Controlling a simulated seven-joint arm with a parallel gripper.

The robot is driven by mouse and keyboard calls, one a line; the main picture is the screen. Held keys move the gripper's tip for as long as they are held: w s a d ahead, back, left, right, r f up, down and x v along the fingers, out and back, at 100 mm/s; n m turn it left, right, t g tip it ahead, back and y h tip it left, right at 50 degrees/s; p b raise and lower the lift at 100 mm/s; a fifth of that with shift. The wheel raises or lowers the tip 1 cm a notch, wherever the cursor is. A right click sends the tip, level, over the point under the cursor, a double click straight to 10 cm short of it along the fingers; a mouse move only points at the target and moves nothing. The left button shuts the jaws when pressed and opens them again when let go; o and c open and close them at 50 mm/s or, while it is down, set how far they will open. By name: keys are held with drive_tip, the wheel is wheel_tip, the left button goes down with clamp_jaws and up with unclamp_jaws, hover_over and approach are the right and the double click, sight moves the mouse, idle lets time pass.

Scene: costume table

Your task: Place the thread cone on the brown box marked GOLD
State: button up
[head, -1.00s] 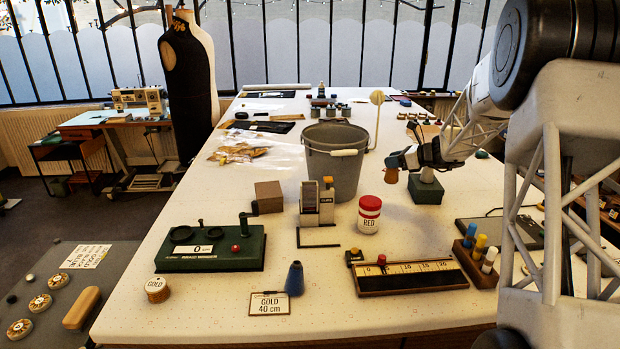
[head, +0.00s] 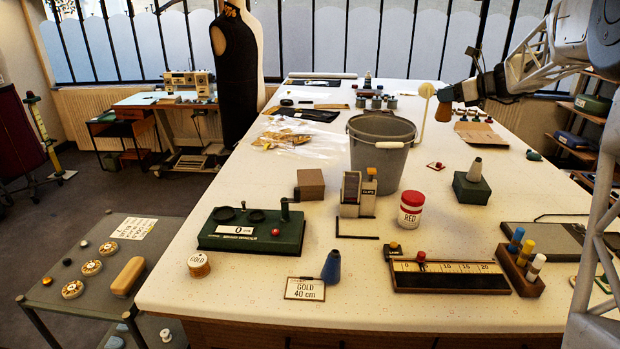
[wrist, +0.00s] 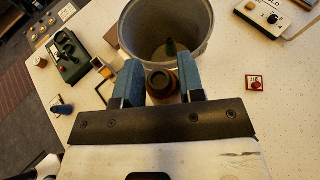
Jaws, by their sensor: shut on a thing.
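My gripper (head: 446,97) is shut on a brown thread cone (head: 444,113), held in the air over the right back part of the table, right of the bucket. In the wrist view the brown cone (wrist: 161,84) sits between the two blue fingers (wrist: 160,80), seen from above. A small plain brown box (head: 310,183) stands on the table left of the bucket; no GOLD mark shows on its visible sides. A white card (head: 305,289) at the front reads GOLD 40 cm, and a round tub (head: 199,264) reads GOLD.
A grey bucket (head: 379,160) stands mid-table. A grey cone (head: 474,170) stands on a green box (head: 471,190). A clips dispenser (head: 357,195), RED jar (head: 411,211), green winder (head: 250,232), blue cone (head: 331,267) and ruler block (head: 450,276) crowd the front.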

drive_tip(key=s+a, duration=0.4)
drive_tip(key=a, duration=0.8)
drive_tip(key=s+a, duration=0.3)
drive_tip(key=a, duration=0.9)
drive_tip(key=s+a, duration=0.4)
drive_tip(key=a, duration=0.8)
wheel_tip(320, 180, down, 18)
drive_tip(key=shift+s+f, duration=0.15)
drive_tip(key=shift+s, duration=0.05)
drive_tip(key=shift+w+a, duration=0.1)
drive_tip(key=w+a, duration=0.2)
drive_tip(key=w, duration=0.5)
drive_tip(key=w+a+f, duration=0.1)
drive_tip(key=w+a, duration=0.1)
drive_tip(key=w, duration=0.6)
drive_tip(key=shift+w+f, duration=0.15)
drive_tip(key=shift+f, duration=0.1)
drive_tip(key=shift+f, duration=1.75)
